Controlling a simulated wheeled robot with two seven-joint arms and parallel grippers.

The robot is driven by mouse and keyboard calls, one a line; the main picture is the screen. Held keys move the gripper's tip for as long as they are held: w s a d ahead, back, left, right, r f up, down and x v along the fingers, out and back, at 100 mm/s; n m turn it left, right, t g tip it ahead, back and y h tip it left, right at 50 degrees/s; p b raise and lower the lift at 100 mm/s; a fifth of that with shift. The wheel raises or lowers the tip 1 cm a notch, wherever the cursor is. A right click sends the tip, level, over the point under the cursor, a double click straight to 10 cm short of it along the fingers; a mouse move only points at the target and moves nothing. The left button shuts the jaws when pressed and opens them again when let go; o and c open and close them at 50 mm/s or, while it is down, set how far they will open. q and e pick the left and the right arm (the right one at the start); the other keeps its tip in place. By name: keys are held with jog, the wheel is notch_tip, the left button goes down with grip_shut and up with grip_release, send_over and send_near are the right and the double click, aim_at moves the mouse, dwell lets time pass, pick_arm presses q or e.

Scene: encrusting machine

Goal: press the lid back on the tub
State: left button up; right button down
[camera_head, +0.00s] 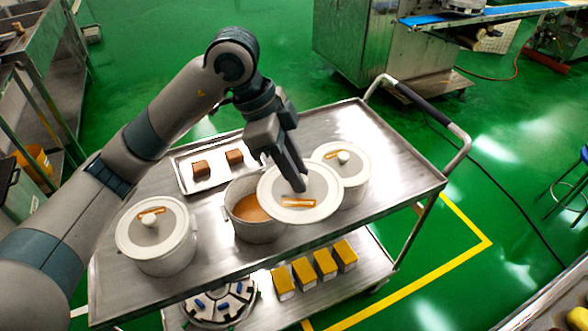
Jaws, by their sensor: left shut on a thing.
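My left gripper (297,184) is shut on a round white-rimmed lid (300,212) with a grey centre and an orange label. The fingers hide the part of the lid that they hold. The open tub (258,233) stands on the cart, with brownish-orange contents showing at its left side. In the picture the lid covers the tub's right part and lies mostly to its right. The lid looks held above the cart, not seated on the tub; its exact height is hard to tell. My right gripper is not in view.
A lidded tub (158,262) stands at the left of the steel cart (385,160), and another lidded tub (355,188) stands right behind the held lid. A tray (187,167) with two brown blocks lies behind. The cart's right top is clear. Several yellow-topped boxes (303,274) sit below.

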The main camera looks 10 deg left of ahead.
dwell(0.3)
pick_arm(q)
jog(key=shift+w+a+p, duration=0.2)
jog(key=shift+p, duration=0.2)
jog(key=w+a+p, duration=0.1)
jog(key=p, duration=0.1)
jog(key=w+a+p, duration=0.1)
jog(key=a+p, duration=0.1)
jog(key=shift+w+a+f+p, duration=0.2)
jog(key=shift+w+a+p, duration=0.1)
jog(key=shift+w, duration=0.1)
jog(key=w+a+f+p, duration=0.3)
jog(key=a+p, duration=0.2)
jog(key=a, duration=0.2)
jog(key=shift+f+y, duration=0.2)
jog(key=shift+y, duration=0.2)
jog(key=shift+f, duration=0.15)
notch_tip(320, 180, down, 6)
jog(key=b, duration=0.4)
